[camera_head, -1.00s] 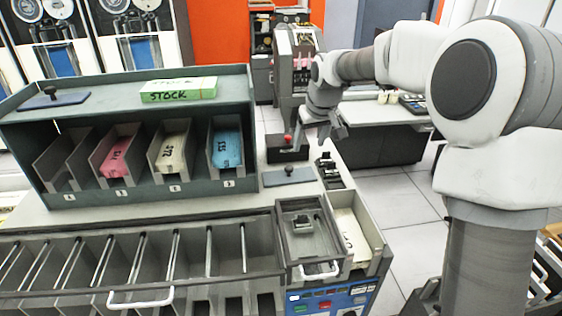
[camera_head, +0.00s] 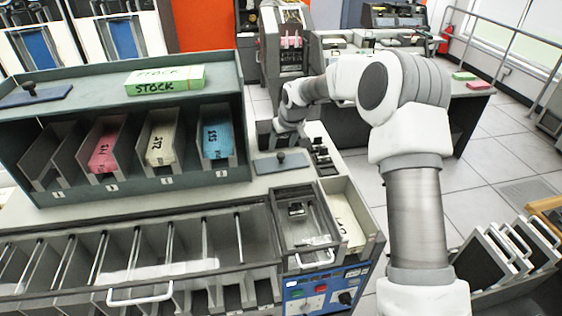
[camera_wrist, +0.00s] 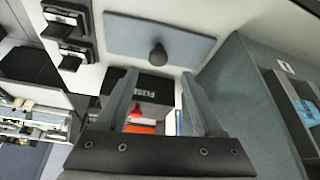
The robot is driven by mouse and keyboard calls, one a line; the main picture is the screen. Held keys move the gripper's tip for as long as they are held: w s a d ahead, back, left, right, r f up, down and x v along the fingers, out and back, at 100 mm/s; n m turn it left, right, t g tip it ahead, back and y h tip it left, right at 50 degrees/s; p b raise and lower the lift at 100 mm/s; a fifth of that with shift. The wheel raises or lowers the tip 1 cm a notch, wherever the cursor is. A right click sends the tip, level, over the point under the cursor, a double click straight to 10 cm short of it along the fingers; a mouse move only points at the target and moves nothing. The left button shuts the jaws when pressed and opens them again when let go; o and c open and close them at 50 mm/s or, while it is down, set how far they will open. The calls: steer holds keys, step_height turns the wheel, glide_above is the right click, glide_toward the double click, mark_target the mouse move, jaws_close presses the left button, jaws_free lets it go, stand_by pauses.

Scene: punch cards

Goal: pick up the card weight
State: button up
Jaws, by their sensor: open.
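A card weight, a flat grey-blue plate with a dark knob, lies on the counter (camera_head: 282,165) right of the shelf unit. It also shows in the wrist view (camera_wrist: 125,36), just beyond my fingertips. Another similar knobbed plate (camera_head: 30,97) lies on top of the shelf unit at the left. My gripper (camera_wrist: 158,74) is open, with nothing held between its fingers. In the head view it is above the far end of the counter, behind the nearer plate, and its fingertips are hard to make out.
The green shelf unit (camera_head: 120,195) holds pink, cream and blue card stacks, with a green STOCK box (camera_head: 165,80) on top. Black switch-like parts (camera_head: 319,152) stand right of the plate. A hopper (camera_head: 303,222) is in front. A black box (camera_wrist: 152,88) shows between my fingers.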

mark_target(281, 154)
steer(key=shift+d+p+x, duration=0.1)
steer(key=shift+p+x, duration=0.35)
steer(key=shift+x, duration=1.15)
steer(key=shift+d+p+x, duration=0.15)
steer(key=shift+p+x, duration=0.3)
steer(key=shift+x, duration=1.15)
steer(key=shift+s, duration=0.15)
jaws_close()
